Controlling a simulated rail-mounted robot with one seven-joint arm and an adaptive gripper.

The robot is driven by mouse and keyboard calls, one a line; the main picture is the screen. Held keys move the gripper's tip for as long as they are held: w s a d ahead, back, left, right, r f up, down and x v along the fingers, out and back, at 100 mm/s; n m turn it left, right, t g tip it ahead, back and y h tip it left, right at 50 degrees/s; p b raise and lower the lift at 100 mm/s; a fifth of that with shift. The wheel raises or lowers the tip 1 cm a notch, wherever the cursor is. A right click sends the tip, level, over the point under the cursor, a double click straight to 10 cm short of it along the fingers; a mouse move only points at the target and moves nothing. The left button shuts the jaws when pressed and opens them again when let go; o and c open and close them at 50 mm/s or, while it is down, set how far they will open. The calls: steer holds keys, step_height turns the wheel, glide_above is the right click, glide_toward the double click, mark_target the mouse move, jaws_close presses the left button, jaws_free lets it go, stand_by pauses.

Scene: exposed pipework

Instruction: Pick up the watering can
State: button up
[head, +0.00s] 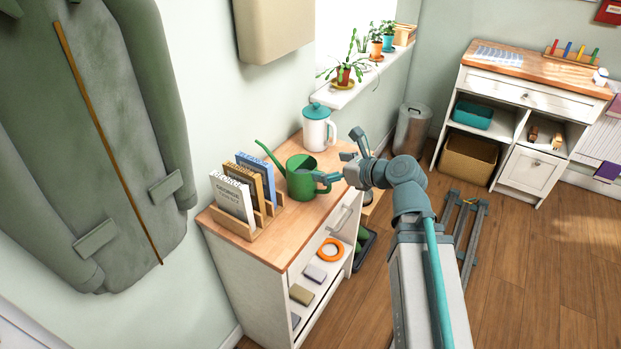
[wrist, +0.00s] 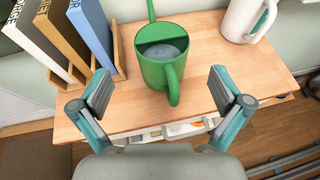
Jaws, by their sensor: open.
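The green watering can (head: 300,180) stands upright on the wooden top of a white cabinet, its long spout pointing up and left in the head view. In the wrist view the watering can (wrist: 158,55) is ahead of my gripper, with its handle (wrist: 173,86) facing me and its open top showing. My gripper (wrist: 160,92) is open, with one finger on each side of the handle's line. In the head view my gripper (head: 338,167) is at the right of the can, close to the handle. I cannot tell whether a finger touches it.
A wooden rack with several books (head: 245,190) stands left of the can. A white jug with a teal lid (head: 317,130) stands behind it. The cabinet top (head: 270,238) is bare in front. Potted plants (head: 345,75) sit on the windowsill.

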mark_target(301, 163)
steer(key=shift+f+p+x, duration=0.2)
steer(key=shift+p+x, duration=4.45)
steer(key=shift+x, duration=0.85)
steer(key=shift+d, duration=0.15)
steer(key=c, duration=1.3)
steer(key=shift+c, duration=0.8)
steer(key=shift+r, duration=0.25)
